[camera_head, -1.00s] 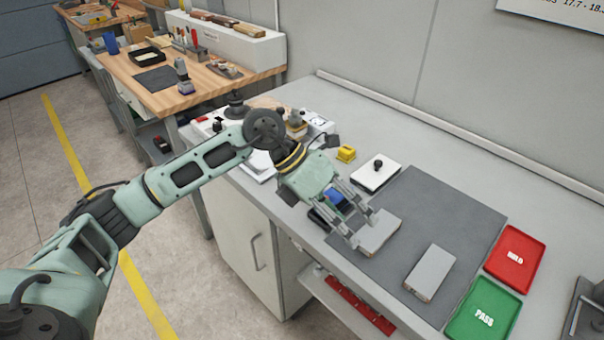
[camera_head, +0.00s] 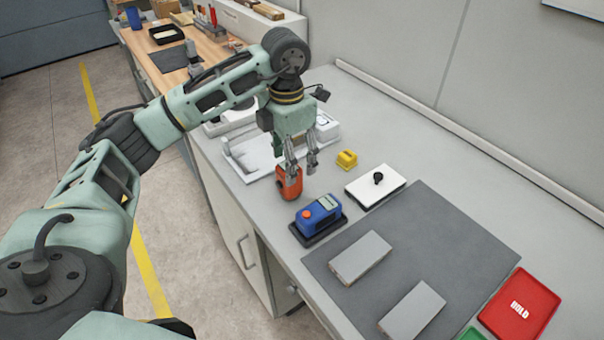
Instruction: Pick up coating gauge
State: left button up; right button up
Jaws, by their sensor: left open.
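My left gripper (camera_head: 301,168) is open and points down over the bench, its fingers at the upper right of an orange-red handheld device (camera_head: 289,183). One finger overlaps the device in the picture; I cannot tell whether it touches, and nothing shows held between the fingers. A blue handheld device (camera_head: 318,212) with a small display and an orange button lies in a black tray (camera_head: 331,229), nearer to me than the gripper. Either device could be the coating gauge; I see no label that settles it. My right gripper is out of view.
A dark grey mat (camera_head: 420,240) holds two flat grey panels, one at its left (camera_head: 360,257) and one nearer (camera_head: 411,311). A wall closes the back.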

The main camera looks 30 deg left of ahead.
pick_arm(q)
jog(key=f, duration=0.1)
jog(key=f+p, duration=0.1)
jog(key=f, duration=0.1)
jog(key=shift+s+a+f+p, duration=0.1)
jog(key=shift+a+f+p, duration=0.15)
jog(key=shift+f+p, duration=0.1)
jog(key=f, duration=0.2)
jog(key=shift+w+f+p, duration=0.3)
jog(key=shift+w+p, duration=0.05)
jog(key=shift+p, duration=0.05)
jog(key=shift+f, duration=0.5)
jog(key=c, duration=1.4)
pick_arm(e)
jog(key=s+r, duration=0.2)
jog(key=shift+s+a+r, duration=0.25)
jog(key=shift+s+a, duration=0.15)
